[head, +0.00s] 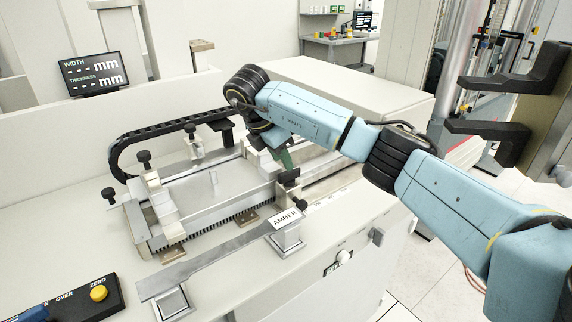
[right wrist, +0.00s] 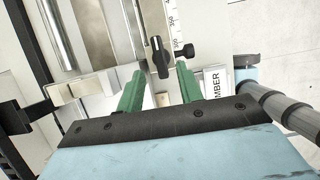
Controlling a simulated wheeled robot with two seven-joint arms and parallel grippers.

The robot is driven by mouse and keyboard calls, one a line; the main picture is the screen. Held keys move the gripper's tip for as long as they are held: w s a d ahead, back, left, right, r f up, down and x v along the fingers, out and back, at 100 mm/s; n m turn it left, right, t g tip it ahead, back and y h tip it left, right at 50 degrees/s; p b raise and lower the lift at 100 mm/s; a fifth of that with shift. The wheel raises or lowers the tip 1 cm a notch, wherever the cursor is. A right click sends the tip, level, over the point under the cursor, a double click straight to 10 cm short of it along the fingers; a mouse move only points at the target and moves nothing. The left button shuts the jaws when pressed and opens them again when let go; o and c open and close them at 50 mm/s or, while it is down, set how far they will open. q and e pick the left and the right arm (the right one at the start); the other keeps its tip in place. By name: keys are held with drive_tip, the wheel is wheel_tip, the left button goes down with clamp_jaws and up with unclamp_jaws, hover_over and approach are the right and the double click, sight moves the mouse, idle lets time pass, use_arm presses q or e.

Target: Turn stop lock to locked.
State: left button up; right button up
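The stop lock appears to be a small black lever (head: 289,177) on the right end of the measuring fixture (head: 222,200), beside a scale. In the right wrist view the lever (right wrist: 160,60) points roughly along the fingers, just beyond and between their tips. A round black knob (right wrist: 187,50) sits right beside it. My right gripper (head: 283,157) has green fingers and is close to the lever in the head view. In the right wrist view the gripper (right wrist: 160,80) is open, with nothing between its fingers. Whether it touches the lever cannot be told. My left gripper is not in view.
A flat metal specimen (head: 215,260) labelled AMBER lies across two posts in front of the fixture. A black cable chain (head: 160,135) curves behind it. A button box (head: 75,300) is at the front left, a display (head: 92,74) at the back. Black machine jaws (head: 515,80) stand at right.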

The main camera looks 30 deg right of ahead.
drive_tip(key=p+v, duration=0.1)
drive_tip(key=v, duration=0.7)
drive_tip(key=shift+r+p, duration=0.25)
drive_tip(key=shift+p, duration=0.15)
